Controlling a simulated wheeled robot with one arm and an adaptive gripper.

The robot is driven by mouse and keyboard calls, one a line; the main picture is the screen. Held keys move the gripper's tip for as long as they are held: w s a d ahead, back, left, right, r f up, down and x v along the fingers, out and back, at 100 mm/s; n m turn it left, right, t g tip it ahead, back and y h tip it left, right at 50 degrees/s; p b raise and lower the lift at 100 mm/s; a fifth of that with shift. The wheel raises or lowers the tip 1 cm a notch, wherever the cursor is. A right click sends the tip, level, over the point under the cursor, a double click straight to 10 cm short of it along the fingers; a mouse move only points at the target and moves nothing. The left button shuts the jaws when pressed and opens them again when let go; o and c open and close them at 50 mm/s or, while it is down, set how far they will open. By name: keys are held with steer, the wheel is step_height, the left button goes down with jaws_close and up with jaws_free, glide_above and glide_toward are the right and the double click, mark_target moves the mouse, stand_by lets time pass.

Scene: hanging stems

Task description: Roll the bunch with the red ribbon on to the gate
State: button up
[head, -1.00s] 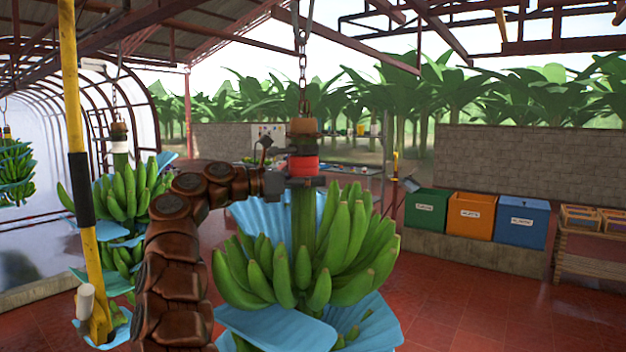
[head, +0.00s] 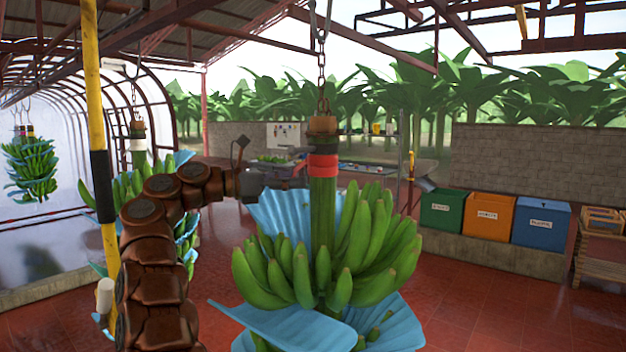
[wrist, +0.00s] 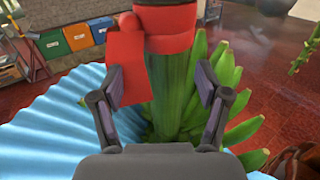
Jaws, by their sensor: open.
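The bunch with the red ribbon (head: 324,166) hangs from a chain in front of me, with green bananas (head: 365,245) and blue sheets around it. In the wrist view the red ribbon (wrist: 126,68) wraps the top of the stem, and its loose tail hangs to the left. My gripper (head: 291,172) is just left of the stem, near the ribbon's height. In the wrist view my gripper (wrist: 160,85) is open, with the stem (wrist: 175,100) showing between its fingers; it does not look clamped. I cannot make out a clear gate.
A white-ribboned bunch (head: 138,148) hangs behind my arm. Another bunch (head: 32,168) hangs farther left by the arched tunnel. A yellow-and-black post (head: 101,170) stands close at left. Green, orange and blue bins (head: 487,214) line the right wall. Red floor lies open at right.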

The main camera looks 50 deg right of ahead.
steer(key=shift+v, duration=1.5)
